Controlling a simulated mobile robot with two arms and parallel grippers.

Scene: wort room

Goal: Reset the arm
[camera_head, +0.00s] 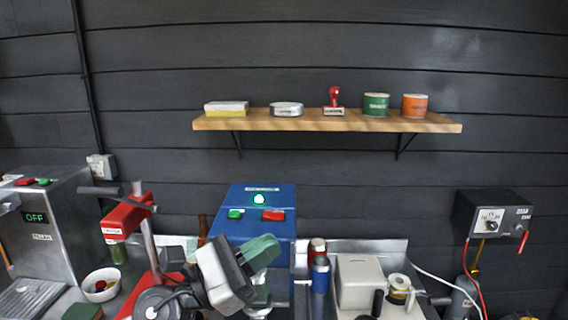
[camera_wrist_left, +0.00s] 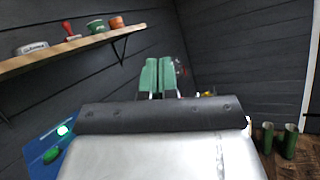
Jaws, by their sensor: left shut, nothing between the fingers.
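My left gripper (camera_head: 262,250) shows in the head view, in front of the blue box (camera_head: 258,206) with a lit green lamp and green and red buttons. Its green fingers are shut with nothing between them and point up and to the right. In the left wrist view, the two green fingers (camera_wrist_left: 158,76) stand side by side against the dark wall, clear of any object. The arm behind the gripper hides part of the bench. My right gripper is not in view.
A wooden shelf (camera_head: 330,123) holds several small items above. A red capper (camera_head: 127,216) and a steel machine reading OFF (camera_head: 62,226) stand left. A blue bottle (camera_head: 320,275), a pale box (camera_head: 359,282) and a tape roll (camera_head: 399,287) are right. A black control box (camera_head: 492,214) hangs far right.

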